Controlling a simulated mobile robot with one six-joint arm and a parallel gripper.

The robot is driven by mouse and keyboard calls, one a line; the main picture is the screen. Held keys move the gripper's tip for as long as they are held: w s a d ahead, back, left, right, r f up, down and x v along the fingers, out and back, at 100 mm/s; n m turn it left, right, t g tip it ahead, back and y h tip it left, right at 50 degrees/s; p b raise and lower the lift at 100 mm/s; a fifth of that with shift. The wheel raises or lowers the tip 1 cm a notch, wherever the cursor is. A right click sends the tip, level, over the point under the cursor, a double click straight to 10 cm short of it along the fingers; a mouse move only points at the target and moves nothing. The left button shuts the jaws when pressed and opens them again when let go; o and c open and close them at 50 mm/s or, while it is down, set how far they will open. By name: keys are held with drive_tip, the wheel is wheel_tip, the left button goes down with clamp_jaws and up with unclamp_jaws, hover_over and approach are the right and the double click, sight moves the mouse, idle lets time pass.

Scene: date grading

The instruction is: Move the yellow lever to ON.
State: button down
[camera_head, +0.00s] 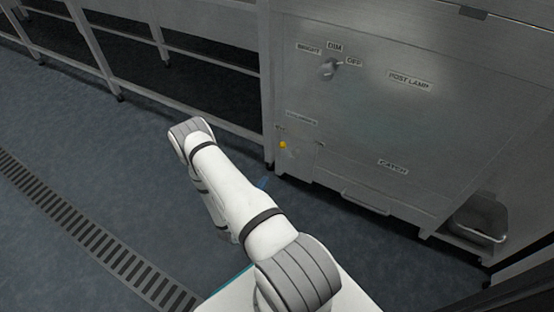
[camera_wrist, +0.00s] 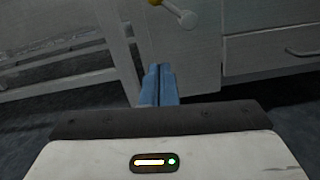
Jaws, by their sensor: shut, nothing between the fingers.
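The yellow lever is a small yellow knob (camera_head: 283,145) low on the left part of the metal cabinet front in the head view. In the wrist view the yellow knob (camera_wrist: 155,2) is cut by the top edge, with a pale shaft running right to a round end. My gripper (camera_wrist: 160,68) shows blue fingers, closed together and empty, below the lever and apart from it. In the head view only a bit of blue (camera_head: 262,184) shows beside my arm. The label by the lever is too small to read.
The metal cabinet (camera_head: 450,135) carries a knob (camera_head: 329,67) marked BRIGHT, DIM and OFF, plus POST LAMP and CATCH labels. A drawer handle (camera_head: 364,204) sticks out below. An open metal frame (camera_head: 190,57) stands left. A floor drain grate (camera_head: 85,228) runs through open floor.

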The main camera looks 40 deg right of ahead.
drive_tip(key=shift+d, duration=0.1)
drive_tip(key=w+d+r+b, duration=0.3)
drive_tip(key=d+r+b, duration=0.1)
drive_tip(key=d, duration=0.5)
drive_tip(key=shift+w+d+r+b, duration=0.3)
drive_tip(key=shift+d+r+b, duration=0.1)
drive_tip(key=shift+b, duration=0.1)
